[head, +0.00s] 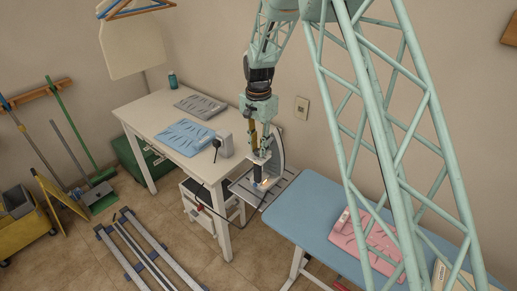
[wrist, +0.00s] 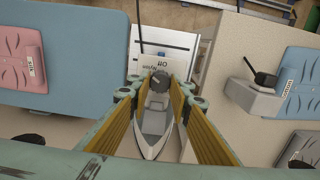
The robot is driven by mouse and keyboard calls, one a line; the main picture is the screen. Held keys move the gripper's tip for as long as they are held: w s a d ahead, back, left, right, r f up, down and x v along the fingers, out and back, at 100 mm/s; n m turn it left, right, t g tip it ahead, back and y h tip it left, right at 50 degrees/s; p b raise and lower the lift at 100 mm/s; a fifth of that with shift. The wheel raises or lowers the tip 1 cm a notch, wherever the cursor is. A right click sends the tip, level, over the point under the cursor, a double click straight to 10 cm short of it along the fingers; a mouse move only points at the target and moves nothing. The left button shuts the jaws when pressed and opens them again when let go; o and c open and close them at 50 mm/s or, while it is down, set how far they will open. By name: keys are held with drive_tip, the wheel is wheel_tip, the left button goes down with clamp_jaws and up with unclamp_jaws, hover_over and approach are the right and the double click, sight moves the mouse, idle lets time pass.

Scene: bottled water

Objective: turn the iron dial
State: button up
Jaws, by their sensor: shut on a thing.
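The iron (head: 278,152) is a grey, pointed body standing on end on a slatted metal rest (head: 283,188) between the white table and the blue ironing board. In the wrist view the iron (wrist: 154,122) lies between my gripper's yellow-sided fingers. Its small dark round dial (wrist: 159,80) shows between the fingertips. My gripper (wrist: 160,86) is shut on the dial. In the head view my gripper (head: 263,170) points down alongside the iron; there its fingers hide the dial. The exact contact at the fingertips is too small to see clearly.
The ironing board (head: 310,207) carries a pink folded garment (head: 368,240). The white table (head: 155,122) holds blue (head: 185,135) and grey (head: 200,104) folded garments and a grey device (head: 224,145). A dark cord hangs near the table's front corner.

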sight(258, 150)
drive_tip(key=n+b, duration=0.1)
drive_tip(key=n, duration=0.2)
drive_tip(key=shift+n, duration=1.8)
drive_tip(key=shift+n+b, duration=0.3)
drive_tip(key=o, duration=0.9)
drive_tip(key=shift+r, duration=0.15)
wheel_tip(258, 150, up, 12)
drive_tip(key=shift+f, duration=0.1)
